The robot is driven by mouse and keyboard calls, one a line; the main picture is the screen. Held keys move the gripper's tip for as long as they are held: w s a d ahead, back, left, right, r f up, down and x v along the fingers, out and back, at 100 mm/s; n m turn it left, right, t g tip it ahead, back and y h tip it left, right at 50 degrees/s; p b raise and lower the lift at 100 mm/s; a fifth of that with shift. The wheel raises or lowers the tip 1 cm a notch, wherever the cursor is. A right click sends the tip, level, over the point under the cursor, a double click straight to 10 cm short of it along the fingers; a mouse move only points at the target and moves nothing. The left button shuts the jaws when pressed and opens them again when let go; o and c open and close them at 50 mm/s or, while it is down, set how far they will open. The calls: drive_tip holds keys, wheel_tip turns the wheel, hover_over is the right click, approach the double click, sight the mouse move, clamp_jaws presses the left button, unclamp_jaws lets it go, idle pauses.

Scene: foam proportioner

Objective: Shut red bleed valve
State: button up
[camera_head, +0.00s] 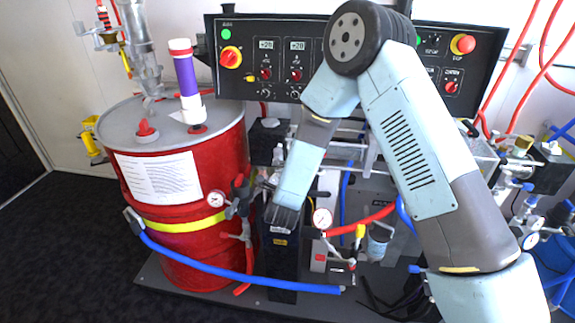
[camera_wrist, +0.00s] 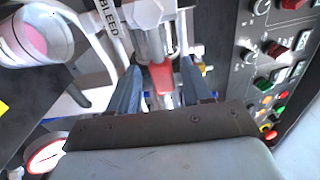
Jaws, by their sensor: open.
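A red handle (camera_wrist: 161,77) on metal pipework shows in the middle of the wrist view, by a white plate with the label "BLEED" (camera_wrist: 105,18). My gripper (camera_wrist: 160,70) is open, with one blue-grey finger on each side of the red handle. Gaps show between the handle and both fingers, and I cannot tell whether it is at fingertip depth. In the head view my arm reaches down in front of the equipment. The fingers and the bleed valve cannot be picked out clearly there.
A red drum (camera_head: 185,250) stands at left with a blue hose (camera_head: 235,277) below. A black control panel (camera_head: 285,55) spans the back, and its knobs are close on the right in the wrist view. A pressure gauge (camera_wrist: 46,156) is at lower left there. Dark floor (camera_head: 60,250) is clear at left.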

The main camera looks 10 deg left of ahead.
drive_tip(key=s, duration=1.3)
drive_tip(key=shift+d, duration=0.4)
drive_tip(key=w+d+r+n+g+y, duration=0.2)
drive_tip(key=w+d+r+n+g, duration=0.15)
drive_tip(key=w+r, duration=0.55)
drive_tip(key=s+d+r+n+g+y, duration=0.1)
drive_tip(key=d+r+n+g, duration=0.2)
drive_tip(key=d+r+n, duration=0.55)
drive_tip(key=s+d+r+n+g+h, duration=0.1)
drive_tip(key=s+d+r, duration=0.3)
drive_tip(key=s+d, duration=0.4)
drive_tip(key=s+d+r+n+g+h, duration=0.1)
drive_tip(key=s+d+r, duration=0.3)
drive_tip(key=s+d, duration=0.4)
drive_tip(key=s+d+r+n+g+h, duration=0.1)
drive_tip(key=s+d+r+n+g, duration=0.2)
drive_tip(key=s+d, duration=0.5)
drive_tip(key=shift+s+d+r+n+g+h, duration=0.3)
drive_tip(key=shift+d+r+g+h, duration=0.05)
drive_tip(key=shift+d+r+h, duration=0.05)
